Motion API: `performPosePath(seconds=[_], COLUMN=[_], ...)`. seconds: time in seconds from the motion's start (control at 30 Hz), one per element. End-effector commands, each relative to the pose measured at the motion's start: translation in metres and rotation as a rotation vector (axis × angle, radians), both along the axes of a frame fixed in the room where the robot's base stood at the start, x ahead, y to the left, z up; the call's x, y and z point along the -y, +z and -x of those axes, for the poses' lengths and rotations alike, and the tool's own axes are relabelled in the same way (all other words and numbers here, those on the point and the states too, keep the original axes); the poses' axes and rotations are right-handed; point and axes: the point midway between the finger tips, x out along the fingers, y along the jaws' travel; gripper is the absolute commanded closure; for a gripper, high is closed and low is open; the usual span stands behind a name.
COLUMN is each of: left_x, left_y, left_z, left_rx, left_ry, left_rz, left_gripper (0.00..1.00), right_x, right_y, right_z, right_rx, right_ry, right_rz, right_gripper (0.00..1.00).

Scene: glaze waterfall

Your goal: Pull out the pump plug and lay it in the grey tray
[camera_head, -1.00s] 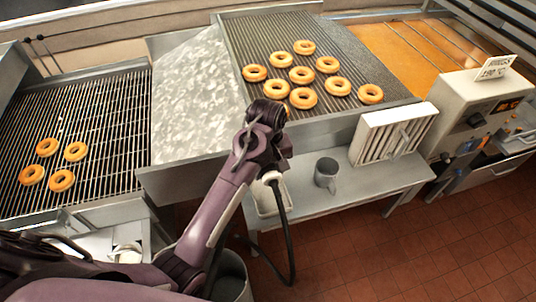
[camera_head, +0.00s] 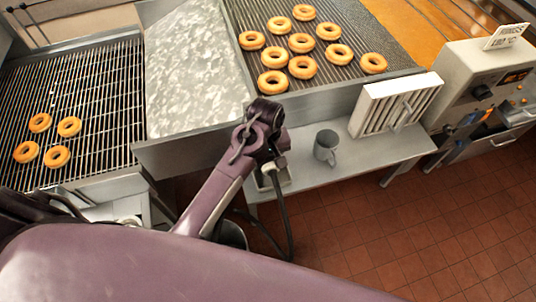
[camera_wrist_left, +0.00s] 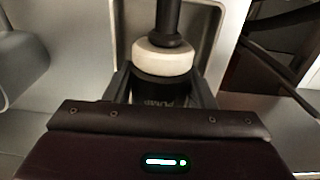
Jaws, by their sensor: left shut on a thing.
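My left gripper (camera_head: 272,164) is shut on the pump plug. In the left wrist view, the plug (camera_wrist_left: 165,58) shows a pale ring and a dark body marked "PUMP" between the fingers (camera_wrist_left: 163,88), with a thick black cord rising from it. The light grey tray (camera_head: 284,181) is on the low shelf, right at the gripper and partly hidden by it. Its rim (camera_wrist_left: 212,50) shows behind the plug in the left wrist view. I cannot tell whether the plug touches the tray. My right gripper is out of view.
A grey mug (camera_head: 325,147) stands on the shelf (camera_head: 350,168) right of the tray. The black cord (camera_head: 284,215) hangs toward the tiled floor. Doughnuts lie on the racks above and left.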

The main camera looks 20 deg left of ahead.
Motion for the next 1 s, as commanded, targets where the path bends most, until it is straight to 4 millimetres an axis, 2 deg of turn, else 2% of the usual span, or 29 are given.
performPosePath(seconds=[0.07, 0.1, 0.27, 0.53, 0.8, 1.0], left_x=[0.0, 0.0, 0.0, 0.0, -0.002, -0.002], left_y=[0.0, 0.0, 0.001, 0.007, 0.051, 0.075], left_z=[0.0, 0.0, 0.0, -0.001, -0.001, 0.0], left_rx=[0.001, 0.001, 0.0, 0.003, 0.007, 0.003], left_ry=[0.0, 0.0, 0.0, 0.0, 0.0, 0.0], left_rz=[-0.001, -0.001, 0.0, 0.001, 0.0, -0.001], left_gripper=[0.86, 0.47, 0.27, 0.25, 0.25, 0.25], right_x=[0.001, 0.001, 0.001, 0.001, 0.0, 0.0], right_y=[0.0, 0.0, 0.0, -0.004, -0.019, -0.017], right_z=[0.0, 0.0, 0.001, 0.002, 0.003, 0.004], right_rx=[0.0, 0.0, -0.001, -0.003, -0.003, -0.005], right_ry=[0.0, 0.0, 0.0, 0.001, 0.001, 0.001], right_rz=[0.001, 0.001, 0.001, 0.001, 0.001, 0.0], right_gripper=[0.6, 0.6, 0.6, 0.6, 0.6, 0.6])
